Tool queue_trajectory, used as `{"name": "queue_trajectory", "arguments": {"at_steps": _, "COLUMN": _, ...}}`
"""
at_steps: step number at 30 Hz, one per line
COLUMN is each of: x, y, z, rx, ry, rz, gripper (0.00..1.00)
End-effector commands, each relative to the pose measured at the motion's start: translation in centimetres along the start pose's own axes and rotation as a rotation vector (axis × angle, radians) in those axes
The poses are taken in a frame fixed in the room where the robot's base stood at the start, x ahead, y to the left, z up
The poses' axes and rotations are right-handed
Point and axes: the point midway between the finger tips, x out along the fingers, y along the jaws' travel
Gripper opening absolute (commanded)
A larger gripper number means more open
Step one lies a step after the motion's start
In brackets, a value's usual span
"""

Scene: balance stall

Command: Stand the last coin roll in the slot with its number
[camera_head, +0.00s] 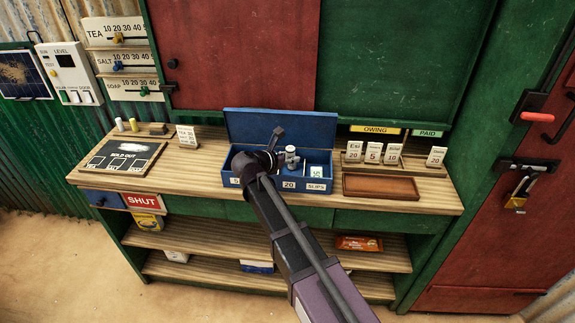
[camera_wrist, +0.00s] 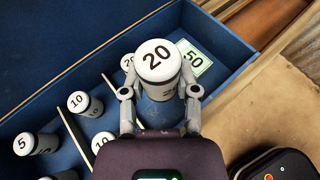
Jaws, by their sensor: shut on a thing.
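My gripper (camera_wrist: 160,92) is shut on a white-topped coin roll marked 20 (camera_wrist: 155,58) and holds it upright. In the head view the held roll (camera_head: 291,150) is over the blue cash box (camera_head: 262,118), around the compartment labelled 20 (camera_head: 289,185). Another 20 roll (camera_wrist: 127,62) stands just left of the held one, partly hidden. Rolls marked 10 (camera_wrist: 78,102) and 5 (camera_wrist: 36,143) stand in compartments further left, split by thin dividers.
A slip marked 50 (camera_wrist: 194,58) lies in the right compartment. The box lid stands open behind. A brown tray (camera_head: 381,187) and number cards (camera_head: 373,153) are on the counter to the right. A chalkboard (camera_head: 123,157) lies to the left.

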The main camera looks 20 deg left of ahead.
Motion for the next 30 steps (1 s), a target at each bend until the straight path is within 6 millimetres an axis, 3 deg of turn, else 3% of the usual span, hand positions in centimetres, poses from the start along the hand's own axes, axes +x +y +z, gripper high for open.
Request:
{"name": "queue_trajectory", "arguments": {"at_steps": 9, "x": 1.0, "y": 0.0, "z": -2.3, "rx": 0.0, "ry": -0.001, "rz": 0.0, "gripper": 0.0}}
{"name": "queue_trajectory", "arguments": {"at_steps": 30, "x": 1.3, "y": 0.0, "z": -3.0, "rx": 0.0, "ry": -0.001, "rz": -0.001, "gripper": 0.0}}
